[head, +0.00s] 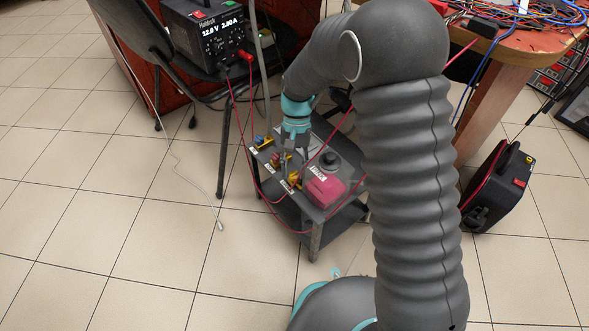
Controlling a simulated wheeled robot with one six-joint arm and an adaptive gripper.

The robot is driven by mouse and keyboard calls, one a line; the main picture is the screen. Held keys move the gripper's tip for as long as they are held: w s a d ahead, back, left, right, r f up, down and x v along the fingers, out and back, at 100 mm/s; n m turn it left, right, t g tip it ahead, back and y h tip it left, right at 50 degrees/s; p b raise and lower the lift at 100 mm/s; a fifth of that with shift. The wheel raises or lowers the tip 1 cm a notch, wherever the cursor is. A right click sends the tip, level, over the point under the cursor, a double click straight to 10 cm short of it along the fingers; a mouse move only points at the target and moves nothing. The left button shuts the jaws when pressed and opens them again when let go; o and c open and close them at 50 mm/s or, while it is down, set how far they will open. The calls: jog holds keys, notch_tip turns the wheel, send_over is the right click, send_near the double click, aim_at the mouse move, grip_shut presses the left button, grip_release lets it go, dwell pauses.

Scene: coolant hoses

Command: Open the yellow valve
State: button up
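The yellow valve (296,181) is on the near left part of a small dark cart, beside a pink-red box. It looks small here and I cannot read its handle position. A red valve (275,160) and a blue valve (260,140) sit in a row farther back along the cart's left edge, with yellow parts and white labels near them. My gripper (287,156) points down over the cart, close to the red and yellow valves. Its fingertips are small and partly lost among the valves, so contact and finger opening cannot be made out.
The cart (318,220) also carries the pink-red box (324,186) and a dark round knob (329,158). Red cables hang around it from a power supply (212,40) on a chair. A wooden table (520,45) with wires and a black case (497,187) stand right. Floor at left is mostly clear.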

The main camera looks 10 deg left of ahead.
jog(key=shift+s+f, duration=0.1)
jog(key=shift+f, duration=0.05)
jog(key=shift+c, duration=0.2)
grip_shut()
jog(key=shift+n+p, duration=0.35)
jog(key=shift+n, duration=0.05)
jog(key=n+p, duration=0.1)
jog(key=n+h+p, duration=0.1)
jog(key=n, duration=0.1)
jog(key=shift+a+n+t+h, duration=0.15)
jog(key=shift+n+t+h, duration=0.15)
jog(key=n+t+h+p, duration=0.1)
jog(key=n, duration=0.3)
jog(key=shift+s+a+p, duration=0.1)
jog(key=shift+p, duration=0.2)
jog(key=shift+n+h, duration=0.3)
jog(key=shift+n, duration=0.1)
